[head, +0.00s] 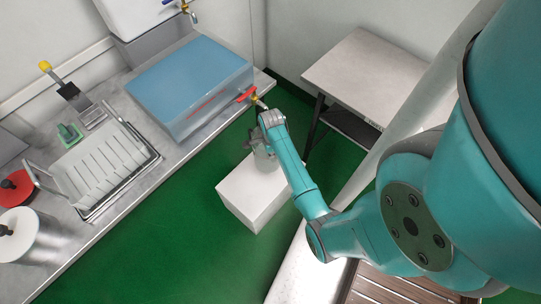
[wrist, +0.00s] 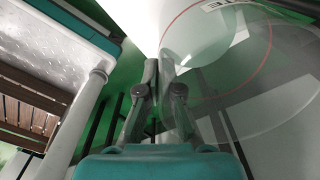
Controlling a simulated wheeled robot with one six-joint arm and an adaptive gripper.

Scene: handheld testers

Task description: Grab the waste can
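The waste can appears to be a clear, see-through round vessel (wrist: 235,85) with a thin red ring and a small label, filling the upper right of the wrist view. In the head view it shows faintly (head: 262,158) on top of a white box, partly hidden by my arm. My gripper (wrist: 159,70) has its two fingertips close together at the left edge of the vessel. The vessel's thin wall seems to run between them, with one finger showing through the clear side. In the head view my gripper (head: 260,145) is mostly hidden.
The white box (head: 255,200) stands on the green floor. A white table (head: 375,75) stands at the back right.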

